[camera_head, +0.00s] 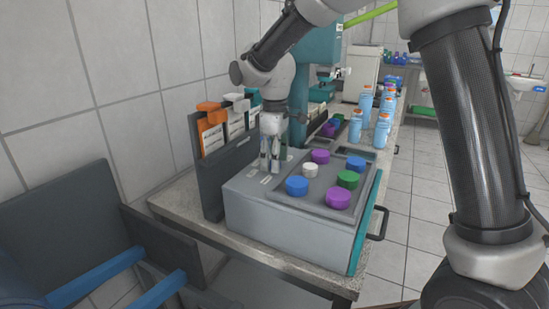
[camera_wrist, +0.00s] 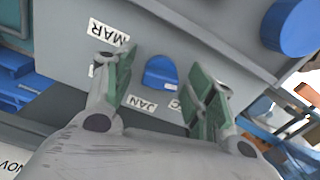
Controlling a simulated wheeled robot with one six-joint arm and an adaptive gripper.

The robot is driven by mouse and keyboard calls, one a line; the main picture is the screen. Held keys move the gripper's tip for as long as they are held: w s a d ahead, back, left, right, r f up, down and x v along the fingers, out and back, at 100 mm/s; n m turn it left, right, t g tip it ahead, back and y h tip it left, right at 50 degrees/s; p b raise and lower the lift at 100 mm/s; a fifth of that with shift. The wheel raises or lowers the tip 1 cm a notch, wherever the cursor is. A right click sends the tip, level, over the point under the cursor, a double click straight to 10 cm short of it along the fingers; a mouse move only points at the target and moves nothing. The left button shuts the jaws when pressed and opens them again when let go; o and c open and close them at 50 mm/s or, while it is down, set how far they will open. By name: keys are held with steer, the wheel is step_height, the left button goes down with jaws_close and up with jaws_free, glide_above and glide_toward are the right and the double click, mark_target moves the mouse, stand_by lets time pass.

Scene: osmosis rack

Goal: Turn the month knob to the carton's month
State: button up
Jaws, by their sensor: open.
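A small blue month knob (camera_wrist: 160,72) sits on a grey panel in the wrist view, with labels MAR (camera_wrist: 108,33) and JAN (camera_wrist: 141,103) around it. Another label is partly hidden by the right finger. My gripper (camera_wrist: 163,88) is open, its green-padded fingers on either side of the knob with visible gaps. In the head view my gripper (camera_head: 270,163) points down at the left end of the grey box (camera_head: 270,208), hiding the knob. A white label reading NOV (camera_wrist: 12,163) shows at the wrist view's lower left; I cannot tell if it is the carton's.
Large purple, blue, green and white caps (camera_head: 348,179) stand on the box's top, right of my gripper. A dark rack (camera_head: 211,175) with orange- and white-topped items stands close on the left. Several blue bottles (camera_head: 358,125) stand behind on the bench.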

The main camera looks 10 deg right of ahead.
steer(key=c, duration=1.1)
steer(key=shift+o, duration=0.2)
steer(key=shift+m, duration=0.4)
steer(key=m, duration=0.4)
steer(key=shift+m, duration=2.5)
steer(key=o, duration=1.1)
steer(key=shift+c, duration=0.2)
